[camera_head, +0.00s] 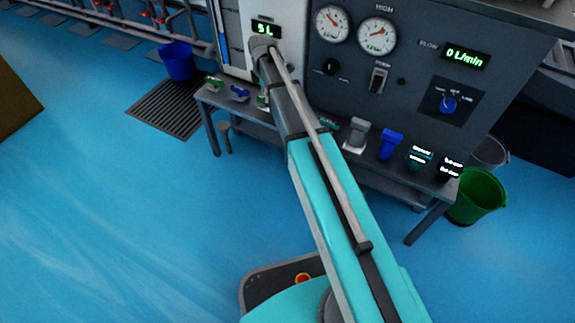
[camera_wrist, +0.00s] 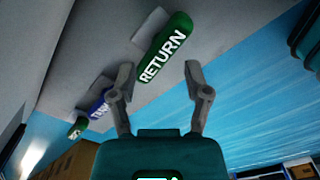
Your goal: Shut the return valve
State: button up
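The return valve (camera_wrist: 165,48) shows in the wrist view as a green handle with the white word RETURN, set slantwise by a grey mount. My gripper (camera_wrist: 160,72) is open, with one finger on each side of the handle's lower end as seen in the picture. Whether the fingers touch it cannot be told; nothing is gripped. In the head view my arm crosses the bench and hides the gripper. Green and blue handles (camera_head: 240,93) show left of my arm there, too small to read.
A blue handle (camera_wrist: 101,107) and another green one (camera_wrist: 77,128) lie beyond in the wrist view. The head view shows a gauge panel (camera_head: 405,75), a flow display reading 0 L/min, a blue bucket (camera_head: 178,61) and a green bucket (camera_head: 478,197). The blue floor in front is clear.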

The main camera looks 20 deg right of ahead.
jog(key=shift+r+p, duration=5.5)
jog(key=shift+r, duration=0.35)
jog(key=s+f+m+b, duration=1.8)
jog(key=s+f+b, duration=0.4)
jog(key=s, duration=0.4)
jog(key=shift+s+d+f, duration=0.15)
jog(key=shift+s+d, duration=0.05)
jog(key=shift+d, duration=0.05)
jog(key=shift+w, duration=0.1)
jog(key=w+r+n+p, duration=1)
jog(key=w+r+p, duration=1.1)
jog(key=w, duration=0.5)
jog(key=shift+r+n+p, duration=0.3)
jog(key=shift+r+p, duration=0.1)
jog(key=shift+r, duration=0.15)
jog(key=shift+w+f, duration=0.1)
jog(key=shift+f, duration=0.1)
